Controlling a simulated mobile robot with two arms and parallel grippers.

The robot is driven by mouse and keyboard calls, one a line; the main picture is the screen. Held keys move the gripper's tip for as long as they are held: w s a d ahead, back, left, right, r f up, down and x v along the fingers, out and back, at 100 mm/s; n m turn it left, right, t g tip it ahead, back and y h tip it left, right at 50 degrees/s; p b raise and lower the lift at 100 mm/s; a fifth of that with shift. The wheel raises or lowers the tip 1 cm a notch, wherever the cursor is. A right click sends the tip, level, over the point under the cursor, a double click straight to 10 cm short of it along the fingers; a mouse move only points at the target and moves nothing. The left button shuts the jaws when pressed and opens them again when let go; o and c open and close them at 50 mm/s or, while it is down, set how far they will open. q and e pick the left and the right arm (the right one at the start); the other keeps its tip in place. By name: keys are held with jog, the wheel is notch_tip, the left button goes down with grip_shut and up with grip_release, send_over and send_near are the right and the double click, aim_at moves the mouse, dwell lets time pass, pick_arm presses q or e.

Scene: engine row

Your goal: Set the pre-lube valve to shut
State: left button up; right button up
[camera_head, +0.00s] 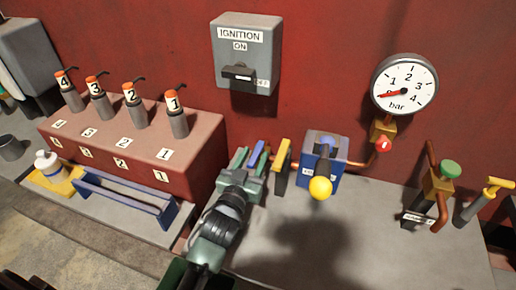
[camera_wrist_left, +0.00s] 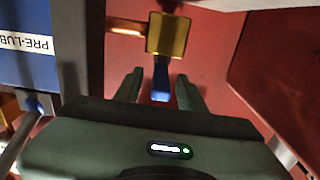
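The pre-lube valve shows best in the left wrist view, as a brass block (camera_wrist_left: 167,35) with a blue handle (camera_wrist_left: 161,82) pointing from it toward my gripper. My left gripper (camera_wrist_left: 160,92) is open, its green fingers on either side of the handle with a visible gap on each side. In the head view the left gripper (camera_head: 254,159) is low over the bench, left of the blue pre-lube box (camera_head: 310,165), with the blue handle (camera_head: 258,152) between its fingers. The gripper and its arm hide part of the surroundings. My right gripper is not in view.
A black lever with a yellow ball (camera_head: 320,188) stands at the blue box. A pressure gauge (camera_head: 405,84) reads near zero. The ignition switch box (camera_head: 246,50) is on the red wall. A red block (camera_head: 190,150) with several numbered levers stands left. The front bench (camera_head: 350,255) is clear.

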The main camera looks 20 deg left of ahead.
aim_at(258, 148)
pick_arm(q)
jog(key=shift+w+d, duration=0.1)
jog(key=shift+w, duration=1.75)
grip_shut()
